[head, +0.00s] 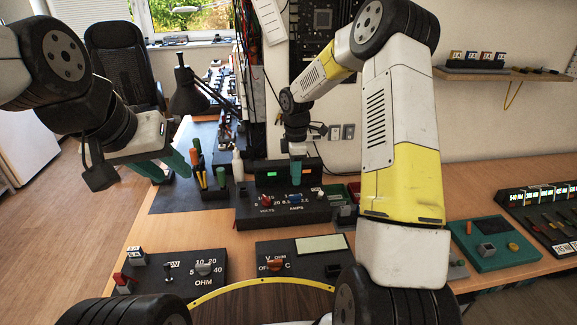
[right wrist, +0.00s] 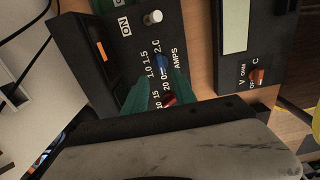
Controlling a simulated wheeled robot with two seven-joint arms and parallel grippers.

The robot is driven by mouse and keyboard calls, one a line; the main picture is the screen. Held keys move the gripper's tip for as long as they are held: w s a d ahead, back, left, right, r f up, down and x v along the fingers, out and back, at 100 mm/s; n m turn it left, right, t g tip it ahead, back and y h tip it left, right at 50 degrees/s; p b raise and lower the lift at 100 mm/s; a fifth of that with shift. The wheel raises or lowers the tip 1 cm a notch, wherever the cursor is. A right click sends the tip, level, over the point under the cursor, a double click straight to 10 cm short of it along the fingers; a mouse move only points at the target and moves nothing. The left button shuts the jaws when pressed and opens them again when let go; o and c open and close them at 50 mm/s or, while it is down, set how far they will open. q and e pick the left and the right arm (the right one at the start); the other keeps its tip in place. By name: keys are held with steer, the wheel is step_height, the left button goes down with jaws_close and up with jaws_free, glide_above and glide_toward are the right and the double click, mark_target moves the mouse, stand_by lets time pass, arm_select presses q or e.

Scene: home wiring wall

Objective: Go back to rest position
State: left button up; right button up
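My left gripper (head: 168,172) hangs in the air at the left of the head view, above the floor and the desk's left edge. Its two green fingers are apart, with nothing visible between them. My right gripper (head: 297,152) is above the black power supply box (head: 250,213), which has a red VOLTS knob (head: 265,200) and a blue AMPS knob (head: 295,198). In the right wrist view, its green fingers (right wrist: 162,88) are spread, with the red knob (right wrist: 168,99) and dial numbers showing between them. I cannot tell whether they touch the box.
An OHM box (head: 205,269) and a meter box (head: 305,255) lie on the desk in front. Screwdrivers (head: 205,178) stand left of the power supply. A black lamp (head: 187,95) is behind. A green tray (head: 485,243) is at right. A shelf (head: 500,73) is on the wall.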

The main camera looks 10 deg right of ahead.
steer(key=shift+r, duration=0.1)
steer(key=s+d+r+m+t, duration=0.1)
steer(key=s+r+m+t, duration=0.1)
steer(key=s+r+m, duration=0.5)
steer(key=s+d+r+m+t, duration=0.1)
steer(key=s+r, duration=0.5)
steer(key=r, duration=0.6)
steer(key=s+r+m+t+y, duration=0.1)
steer(key=s+m, duration=0.3)
steer(key=s, duration=0.4)
steer(key=s+r+m+t+y, duration=0.1)
steer(key=s+r+m, duration=0.3)
steer(key=s, duration=0.4)
steer(key=shift+s+a+m+t, duration=0.2)
steer(key=shift+s+m+t, duration=0.1)
steer(key=shift+m+t, duration=0.35)
